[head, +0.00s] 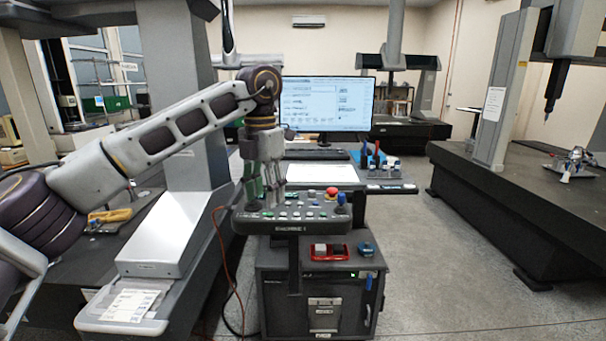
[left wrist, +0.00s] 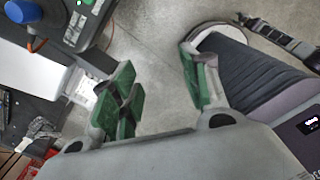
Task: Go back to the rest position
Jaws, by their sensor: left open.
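My left arm reaches in from the left in the head view, bent at a joint in front of the monitor. My left gripper (head: 262,190) points down, close above or in front of the left part of the control panel (head: 262,226); I cannot tell whether it touches. In the left wrist view, the left gripper (left wrist: 158,70) has its green-padded fingers spread apart, with nothing but grey floor between them. My right gripper shows in neither view.
A monitor (head: 325,100) stands behind the panel, which carries a red button (head: 332,191) and a blue knob (head: 341,198). Below is a dark cabinet (head: 335,290) with a red tray (head: 330,253). A measuring machine table (head: 520,205) stands right; open floor (head: 425,270) lies between.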

